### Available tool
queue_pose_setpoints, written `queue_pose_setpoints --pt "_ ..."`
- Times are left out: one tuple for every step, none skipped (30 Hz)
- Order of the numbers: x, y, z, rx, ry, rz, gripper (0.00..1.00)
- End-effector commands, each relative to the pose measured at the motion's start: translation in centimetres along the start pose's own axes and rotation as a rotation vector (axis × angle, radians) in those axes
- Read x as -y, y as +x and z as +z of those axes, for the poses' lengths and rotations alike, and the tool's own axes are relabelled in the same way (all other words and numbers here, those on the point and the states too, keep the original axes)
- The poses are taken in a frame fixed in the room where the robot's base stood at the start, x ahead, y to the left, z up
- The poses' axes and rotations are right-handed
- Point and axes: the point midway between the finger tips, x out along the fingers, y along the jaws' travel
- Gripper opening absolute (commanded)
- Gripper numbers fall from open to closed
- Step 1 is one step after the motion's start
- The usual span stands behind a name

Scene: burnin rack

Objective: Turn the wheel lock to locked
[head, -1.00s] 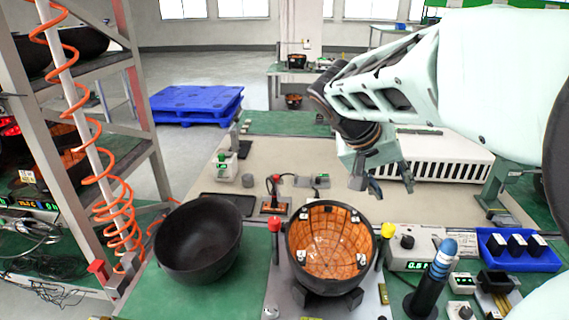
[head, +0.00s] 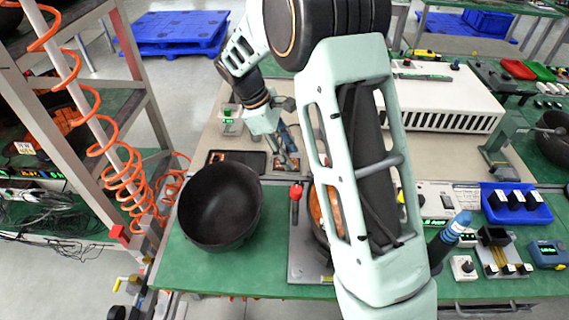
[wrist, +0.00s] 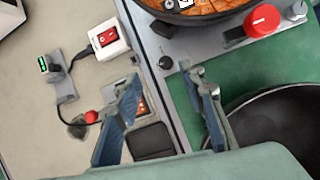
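I cannot tell for sure which part is the wheel lock. A red knob (head: 120,232) sits low on the grey rack post at the left of the head view. A small yellow-handled part (head: 127,283) shows below it, near the floor. My gripper (head: 288,160) is over the bench, behind the black bowl and far to the right of both parts. In the wrist view my gripper (wrist: 165,110) has its two fingers spread, with nothing between them.
The black bowl (head: 220,205) stands on the green bench top. The orange-lined bowl (head: 322,210) is mostly hidden behind my arm. An orange coiled hose (head: 135,165) hangs by the rack. Open floor lies beyond, before blue pallets (head: 175,32).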

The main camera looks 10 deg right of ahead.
Motion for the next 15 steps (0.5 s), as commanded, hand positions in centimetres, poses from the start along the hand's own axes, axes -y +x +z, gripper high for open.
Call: queue_pose_setpoints --pt "0.1 0.1 -0.3 -0.006 -0.033 -0.018 0.37" --pt "0.2 0.3 -0.5 -0.009 -0.05 -0.024 0.37" --pt "0.3 0.4 -0.7 -0.013 -0.069 -0.031 0.37" --pt "0.4 0.6 -0.8 -0.015 -0.078 -0.035 0.37" --pt "0.4 0.7 -0.9 -0.017 -0.084 -0.037 0.37" --pt "0.4 1.0 -1.0 -0.018 -0.09 -0.039 0.37" --pt "0.5 1.3 -1.0 -0.018 -0.092 -0.04 0.37" --pt "0.5 1.6 -1.0 -0.018 -0.092 -0.04 0.37" --pt "0.5 2.1 -1.0 -0.016 -0.092 -0.041 0.37" --pt "0.6 2.5 -1.0 -0.016 -0.091 -0.041 0.37" --pt "0.6 3.1 -1.0 -0.016 -0.091 -0.041 0.37" --pt "0.7 3.8 -1.0 -0.016 -0.091 -0.042 0.37" --pt "0.7 4.4 -1.0 -0.016 -0.09 -0.042 0.37" --pt "0.7 5.0 -1.0 -0.015 -0.091 -0.042 0.37" --pt "0.7 5.8 -1.0 -0.015 -0.091 -0.041 0.37"
